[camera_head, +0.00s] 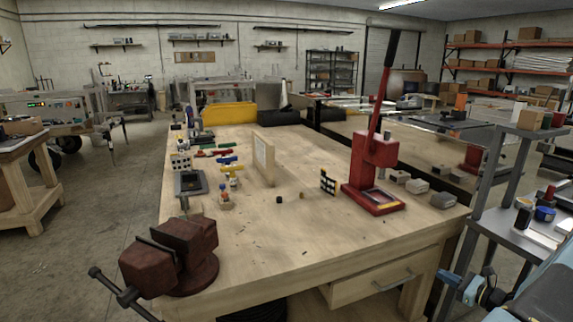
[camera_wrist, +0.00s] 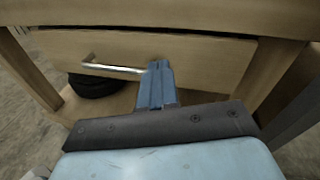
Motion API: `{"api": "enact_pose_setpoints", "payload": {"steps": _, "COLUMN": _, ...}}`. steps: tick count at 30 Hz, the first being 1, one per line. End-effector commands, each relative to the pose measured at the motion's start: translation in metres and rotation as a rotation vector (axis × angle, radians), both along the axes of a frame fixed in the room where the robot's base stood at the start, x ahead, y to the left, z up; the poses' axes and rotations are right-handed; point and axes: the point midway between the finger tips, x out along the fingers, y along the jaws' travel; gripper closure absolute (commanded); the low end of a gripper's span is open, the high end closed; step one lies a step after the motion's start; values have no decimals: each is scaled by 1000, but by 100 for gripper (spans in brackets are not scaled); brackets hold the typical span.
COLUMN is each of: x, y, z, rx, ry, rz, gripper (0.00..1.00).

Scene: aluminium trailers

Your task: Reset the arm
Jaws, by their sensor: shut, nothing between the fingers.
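My gripper (camera_wrist: 158,68) shows in the middle of the wrist view, its blue fingers together with nothing between them. It points toward the wooden drawer (camera_wrist: 200,58) under the workbench. The metal drawer handle (camera_wrist: 113,68) is just left of the fingertips in that view; I cannot tell how far off it is. In the head view my gripper (camera_head: 449,277) shows at the lower right, beside the bench's front right corner. The drawer (camera_head: 375,283) with its handle (camera_head: 393,281) is to its left. The drawer looks shut or nearly so.
The workbench (camera_head: 300,235) carries a red vise (camera_head: 170,258) at its near left corner and a red arbor press (camera_head: 375,165) at the right. Small tools lie at the left. A grey shelf cart (camera_head: 492,228) stands close on the right. Open floor (camera_head: 90,230) lies left.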

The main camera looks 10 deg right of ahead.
Motion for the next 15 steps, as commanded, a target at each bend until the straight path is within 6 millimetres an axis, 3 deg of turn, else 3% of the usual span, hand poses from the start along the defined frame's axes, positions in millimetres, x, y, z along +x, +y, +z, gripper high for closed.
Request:
{"api": "enact_pose_setpoints", "payload": {"steps": 1, "x": 6, "y": 12, "z": 16, "rx": -43, "ry": 3, "rz": 55, "gripper": 100}}
{"api": "enact_pose_setpoints", "payload": {"steps": 6, "x": 19, "y": 52, "z": 58, "rx": -174, "ry": 14, "rz": 230, "gripper": 100}}
{"api": "enact_pose_setpoints", "payload": {"steps": 15, "x": 25, "y": 123, "z": 127, "rx": -414, "ry": 22, "rz": 518, "gripper": 100}}
